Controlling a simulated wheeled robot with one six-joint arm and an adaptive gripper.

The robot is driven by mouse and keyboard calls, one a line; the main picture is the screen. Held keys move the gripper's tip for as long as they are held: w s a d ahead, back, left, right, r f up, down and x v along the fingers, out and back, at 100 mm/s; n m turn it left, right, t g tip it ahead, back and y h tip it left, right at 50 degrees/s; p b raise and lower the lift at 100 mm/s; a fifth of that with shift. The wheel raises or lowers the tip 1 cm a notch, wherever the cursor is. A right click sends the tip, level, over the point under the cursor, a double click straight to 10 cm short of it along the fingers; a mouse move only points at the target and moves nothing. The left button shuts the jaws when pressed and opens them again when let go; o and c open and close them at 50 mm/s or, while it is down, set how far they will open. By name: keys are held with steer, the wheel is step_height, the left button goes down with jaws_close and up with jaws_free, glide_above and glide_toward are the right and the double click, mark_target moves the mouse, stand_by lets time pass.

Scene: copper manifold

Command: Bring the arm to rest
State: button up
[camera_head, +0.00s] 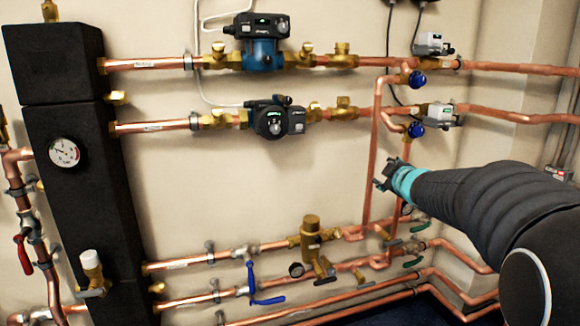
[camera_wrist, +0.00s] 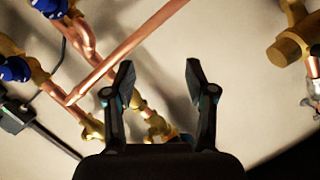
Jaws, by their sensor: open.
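My gripper (camera_head: 385,177) is at the end of my dark sleeved arm, which reaches in from the right in the head view. It is in front of the copper pipework, close to the vertical copper pipes (camera_head: 373,150). In the wrist view my gripper (camera_wrist: 160,85) shows two dark fingers spread apart with nothing between them. Behind the fingers are a slanting copper pipe (camera_wrist: 130,50) and brass fittings. I cannot tell how far the fingertips are from the pipes.
Blue-capped valves (camera_head: 416,79) sit above my gripper. A blue pump (camera_head: 262,52) and a black pump (camera_head: 275,118) are on the upper pipes. A blue lever (camera_head: 252,280) and a brass fitting (camera_head: 311,240) are below. The beige wall (camera_head: 240,185) between pipe rows is clear.

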steer(key=s+f+m+g+h, duration=0.3)
steer(key=s+m, duration=0.5)
steer(key=s, duration=1)
steer(key=s+a+f+m+g, duration=0.1)
steer(key=s+a+f+g, duration=0.1)
steer(key=s, duration=0.5)
steer(key=s+a+f+m+g+y, duration=0.1)
steer(key=s+a+f, duration=0.3)
steer(key=s, duration=0.4)
steer(key=s+a+f+m+g+y, duration=0.1)
steer(key=s+a+f+g, duration=0.2)
steer(key=s+f, duration=0.2)
steer(key=s, duration=0.3)
steer(key=shift+a+f+m+g, duration=0.15)
steer(key=shift+f+m+g, duration=0.15)
steer(key=shift+g, duration=0.1)
